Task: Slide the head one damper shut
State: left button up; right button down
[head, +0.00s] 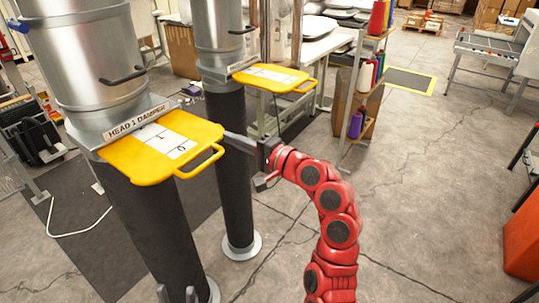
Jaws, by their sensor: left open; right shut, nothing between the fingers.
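The head one damper is a yellow slide plate (125,158) with a white label marked 1 and 0. It sticks out toward the lower right from under the metal cylinder, below a sign reading "HEAD 1 DAMPER" (137,121). Its yellow loop handle (205,163) is at its right end. My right gripper (232,140), on the red arm, is shut and empty. Its fingertips are by the plate's right edge, just behind the handle; I cannot tell if they touch. My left gripper (177,294) is open and empty, with only its fingertips showing at the bottom edge.
A second yellow damper plate (270,78) sticks out from the cylinder behind. Black tubes (150,235) stand below both dampers. A rack of thread spools (357,90) stands behind my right arm. The floor at right is largely clear.

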aim_at(192, 120)
jog(key=b+x, duration=0.2)
jog(key=x, duration=1.1)
jog(key=shift+w+a+f, duration=0.1)
jog(key=shift+w+a, duration=0.15)
jog(key=shift+a, duration=0.05)
jog(key=shift+w+a, duration=0.2)
jog(key=shift+r, duration=0.25)
